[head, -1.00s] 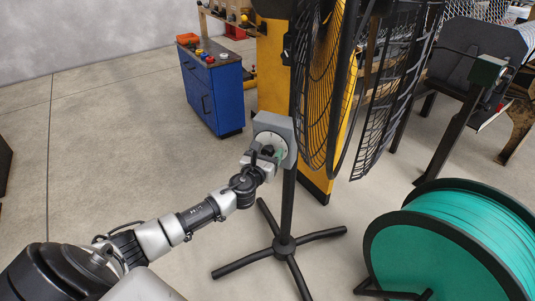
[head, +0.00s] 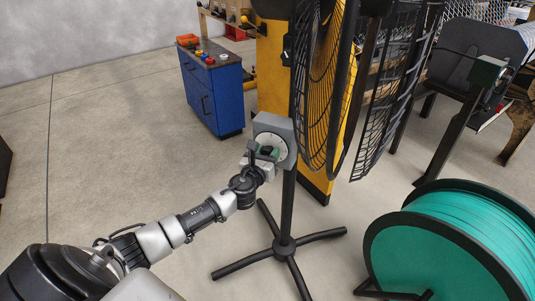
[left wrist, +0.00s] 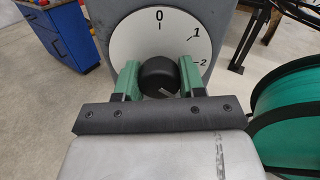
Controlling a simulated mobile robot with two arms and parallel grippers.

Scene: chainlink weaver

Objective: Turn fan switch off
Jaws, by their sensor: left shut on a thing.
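The fan switch is a grey box (head: 272,125) on the fan's black pole, with a round white dial (left wrist: 125,40). The dial has a 0 at the top and 1 and 2 down its right side. A black round knob (left wrist: 158,72) sits at the dial's middle. A pale mark shows low on the knob; which number it points to I cannot tell. My left gripper (head: 266,152), with green fingers, is shut on the knob, one finger on each side, as the left wrist view (left wrist: 158,78) shows. My right gripper is out of view.
The black fan cage (head: 325,90) stands just right of the switch. Its splayed feet (head: 283,246) spread on the floor below. A teal cable reel (head: 465,235) stands at the lower right and a blue cabinet (head: 215,98) behind.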

